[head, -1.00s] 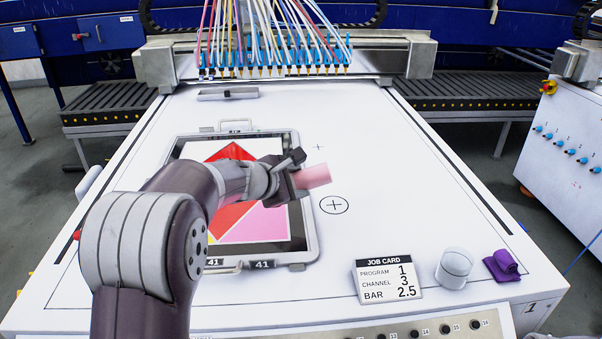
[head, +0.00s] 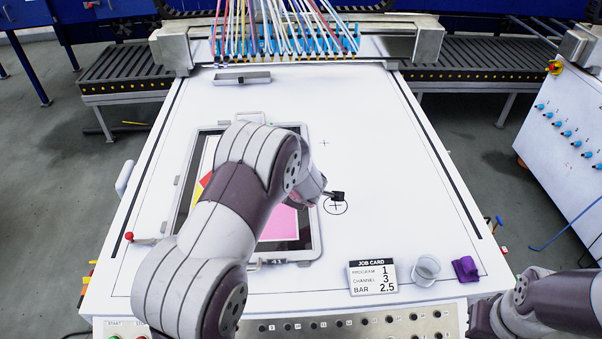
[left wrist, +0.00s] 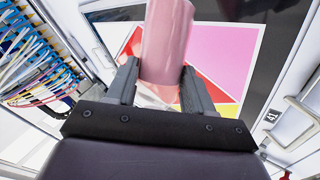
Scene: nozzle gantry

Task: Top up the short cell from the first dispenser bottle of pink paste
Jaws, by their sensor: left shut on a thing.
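My left gripper (head: 335,195) is shut on a pink bottle (left wrist: 166,40), which sits between both fingers in the left wrist view. Inside the tray is a panel with a pink cell (head: 279,224), a red cell (left wrist: 208,86) and a yellow cell (left wrist: 226,110). My arm covers much of the panel, and I cannot tell which cell is short. My right arm is at the lower right; its gripper is not visible.
A job card (head: 372,277) reads program 1, channel 3, bar 2.5. The nozzle gantry (head: 285,45) spans the back.

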